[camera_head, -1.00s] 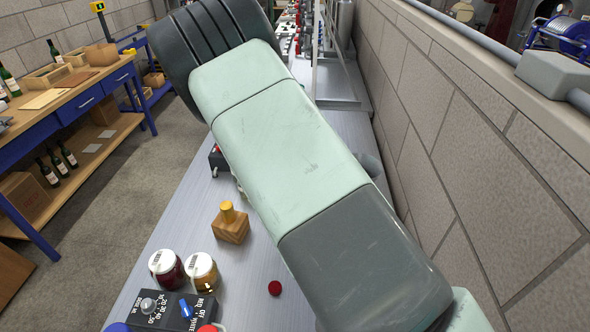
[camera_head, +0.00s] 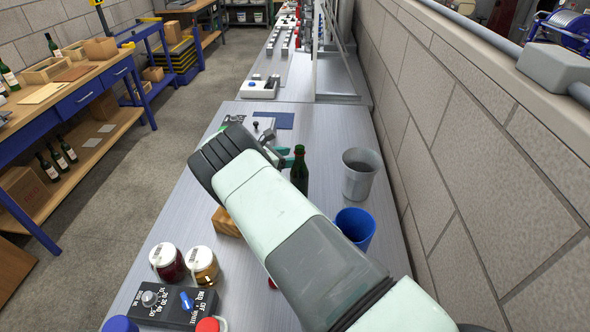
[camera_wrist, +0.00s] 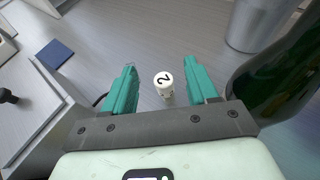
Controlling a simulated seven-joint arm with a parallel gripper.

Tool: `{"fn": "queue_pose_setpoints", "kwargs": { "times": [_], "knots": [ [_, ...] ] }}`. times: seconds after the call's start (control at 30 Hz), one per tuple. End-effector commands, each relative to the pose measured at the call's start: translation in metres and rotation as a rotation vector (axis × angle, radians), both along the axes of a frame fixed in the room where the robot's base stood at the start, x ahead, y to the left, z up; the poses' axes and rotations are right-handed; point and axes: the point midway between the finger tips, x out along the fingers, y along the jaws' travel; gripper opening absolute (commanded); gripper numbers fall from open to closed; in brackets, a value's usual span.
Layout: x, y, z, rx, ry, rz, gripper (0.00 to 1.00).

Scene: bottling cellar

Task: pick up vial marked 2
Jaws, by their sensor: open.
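The vial marked 2 (camera_wrist: 164,79) shows in the wrist view as a small white cap with a black 2, seen nearly from above, with a short pale side below it. It stands on the grey metal bench between the two teal fingers of my gripper (camera_wrist: 160,66). The fingers are open, with a gap on both sides of the vial. In the head view the teal fingertips of my gripper (camera_head: 284,154) show just beyond my wrist, left of a dark green bottle (camera_head: 300,170). The vial is hidden there.
The green bottle (camera_wrist: 280,78) stands close to the right finger. A grey bucket (camera_head: 359,178) and blue cup (camera_head: 355,226) stand right. A blue mat (camera_head: 274,120) lies beyond. A wooden block (camera_head: 224,223), two jars (camera_head: 203,268) and a control box (camera_head: 165,307) are nearer.

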Motion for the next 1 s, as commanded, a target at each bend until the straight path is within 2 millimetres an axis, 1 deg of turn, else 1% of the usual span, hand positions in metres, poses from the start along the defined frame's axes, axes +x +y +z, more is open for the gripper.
{"fn": "queue_pose_setpoints", "kwargs": {
  "times": [0.1,0.17,0.2,0.33,0.63,1.0],
  "knots": [
    [0.0,-0.001,-0.022,-0.001,0.003,0.0,0.58],
    [0.0,-0.001,-0.032,0.0,0.002,0.001,0.58],
    [0.006,-0.008,-0.032,0.001,-0.001,-0.002,0.58],
    [0.016,-0.018,-0.037,0.001,0.0,-0.001,0.58],
    [0.018,-0.02,-0.038,0.001,0.0,0.001,0.58],
    [0.018,-0.02,-0.038,0.001,0.0,0.001,0.02]
  ]
}}
